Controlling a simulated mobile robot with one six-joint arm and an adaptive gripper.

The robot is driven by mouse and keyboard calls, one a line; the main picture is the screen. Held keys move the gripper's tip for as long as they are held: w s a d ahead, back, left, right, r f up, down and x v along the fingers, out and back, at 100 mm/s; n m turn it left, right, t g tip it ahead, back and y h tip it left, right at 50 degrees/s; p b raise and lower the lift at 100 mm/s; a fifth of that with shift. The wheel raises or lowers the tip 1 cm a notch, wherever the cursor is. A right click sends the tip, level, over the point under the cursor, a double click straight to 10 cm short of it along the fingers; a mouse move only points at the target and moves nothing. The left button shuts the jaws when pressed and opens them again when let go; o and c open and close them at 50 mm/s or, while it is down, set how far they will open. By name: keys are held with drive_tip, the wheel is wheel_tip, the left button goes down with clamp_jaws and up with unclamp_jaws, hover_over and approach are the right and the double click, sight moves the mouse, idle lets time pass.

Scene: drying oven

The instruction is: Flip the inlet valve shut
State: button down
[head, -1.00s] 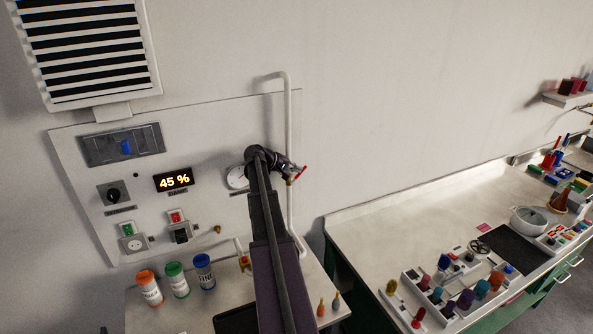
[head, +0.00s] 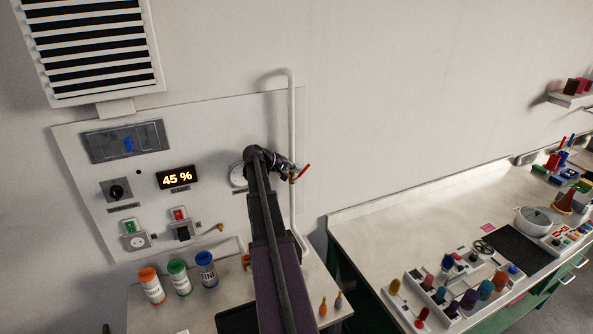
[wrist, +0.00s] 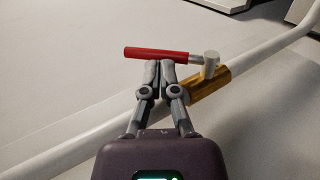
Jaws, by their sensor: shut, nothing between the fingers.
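The inlet valve is a brass body (wrist: 208,86) on a white pipe, with a pale hub and a red lever (wrist: 155,53). In the wrist view the lever reaches left from the hub, at an angle to the pipe. My gripper (wrist: 160,66) is shut and empty. Its fingertips are at the near side of the lever, very close to it or touching; I cannot tell which. In the head view the red lever (head: 306,171) slants up to the right, just right of my gripper (head: 289,169). My arm hides part of the panel and pipe there.
A white pipe (head: 291,110) runs down the wall. The panel (head: 90,185) left of my arm carries a 45 % display (head: 177,177), switches and a gauge (head: 237,175). Several bottles stand below it. A cluttered bench (head: 370,225) is at the right.

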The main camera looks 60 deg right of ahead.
drive_tip(key=shift+r, duration=0.1)
drive_tip(key=w+a+r+p, duration=0.5)
drive_tip(key=a+r+p, duration=0.3)
drive_tip(key=r+p, duration=0.2)
drive_tip(key=shift+a, duration=0.15)
idle(0.7)
drive_tip(key=shift+f, duration=0.1)
idle(0.5)
